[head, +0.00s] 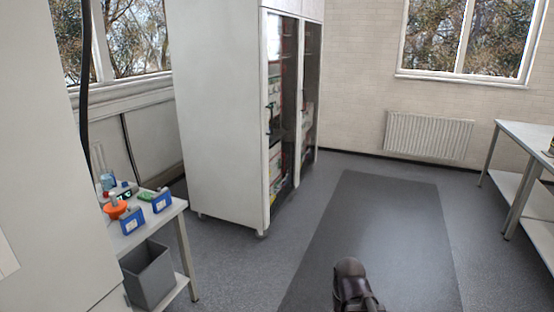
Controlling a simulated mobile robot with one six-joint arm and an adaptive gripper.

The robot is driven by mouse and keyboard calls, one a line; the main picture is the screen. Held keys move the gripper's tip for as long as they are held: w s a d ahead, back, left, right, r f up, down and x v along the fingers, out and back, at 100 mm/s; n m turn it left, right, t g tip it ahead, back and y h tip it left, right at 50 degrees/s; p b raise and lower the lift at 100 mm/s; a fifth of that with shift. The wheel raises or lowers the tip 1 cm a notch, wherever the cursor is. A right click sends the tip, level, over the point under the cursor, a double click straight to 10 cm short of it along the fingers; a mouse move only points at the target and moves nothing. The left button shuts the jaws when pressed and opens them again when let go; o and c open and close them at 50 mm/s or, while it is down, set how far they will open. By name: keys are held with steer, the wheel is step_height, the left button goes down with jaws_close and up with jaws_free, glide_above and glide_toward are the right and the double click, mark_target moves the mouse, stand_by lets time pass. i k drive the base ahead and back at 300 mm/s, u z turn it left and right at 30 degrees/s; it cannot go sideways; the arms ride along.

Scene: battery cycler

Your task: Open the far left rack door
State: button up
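A tall white rack cabinet (222,120) stands left of centre, its doored front turned to the right and seen at a steep angle. Its front has a nearer glazed door (270,160) and a farther glazed door (309,110), both apparently closed. Shelves with coloured equipment show dimly behind the glass. A dark handle shows on the nearer door; the farther door's details are too small to tell. A dark end part of my arm (352,285) shows at the bottom, well apart from the cabinet. Its fingers cannot be made out.
A small table (178,207) at left holds blue holders and an orange item, with a grey bin (148,273) below. A white bench (530,130) stands at right. A radiator (428,135) is on the back wall. A dark floor mat (385,215) lies clear before the cabinet.

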mark_target(263, 38)
steer(key=i, duration=3.3)
steer(key=z, duration=0.05)
